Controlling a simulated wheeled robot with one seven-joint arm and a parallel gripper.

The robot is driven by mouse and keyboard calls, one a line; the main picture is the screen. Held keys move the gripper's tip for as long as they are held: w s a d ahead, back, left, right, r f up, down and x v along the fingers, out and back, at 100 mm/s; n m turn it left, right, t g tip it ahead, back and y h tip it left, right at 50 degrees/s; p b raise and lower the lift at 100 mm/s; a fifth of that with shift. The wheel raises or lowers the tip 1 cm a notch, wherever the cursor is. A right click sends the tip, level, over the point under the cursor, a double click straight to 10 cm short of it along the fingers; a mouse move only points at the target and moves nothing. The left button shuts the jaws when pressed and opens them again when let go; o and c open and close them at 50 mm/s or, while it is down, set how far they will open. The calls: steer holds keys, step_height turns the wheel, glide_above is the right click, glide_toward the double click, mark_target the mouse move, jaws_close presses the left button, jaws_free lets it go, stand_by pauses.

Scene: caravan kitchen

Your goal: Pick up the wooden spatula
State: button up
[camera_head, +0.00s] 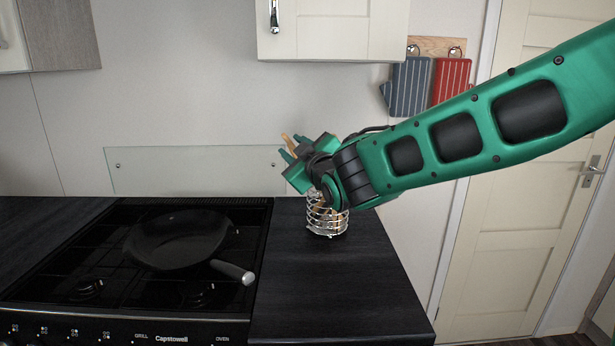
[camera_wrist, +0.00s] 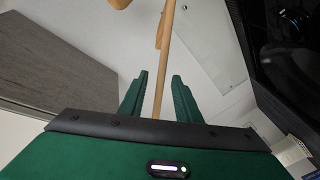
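A wire utensil holder (camera_head: 327,220) stands on the dark counter right of the stove, partly hidden by my wrist. A light wooden utensil tip (camera_head: 287,141) shows just beyond my gripper (camera_head: 294,148) in the head view. In the wrist view, a long wooden handle (camera_wrist: 165,45) runs between the two green fingers of my gripper (camera_wrist: 160,76), with a gap on each side. My gripper is open around this handle. Another rounded wooden end (camera_wrist: 120,3) shows at the top. I cannot tell for certain which piece is the spatula; its head is not clearly visible.
A black frying pan (camera_head: 178,241) sits on the stove (camera_head: 85,290) at left, handle pointing toward the counter. A glass splashback (camera_head: 200,168) is on the wall behind. The front counter (camera_head: 325,285) is clear.

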jaws_close()
steer(key=shift+r, duration=0.15)
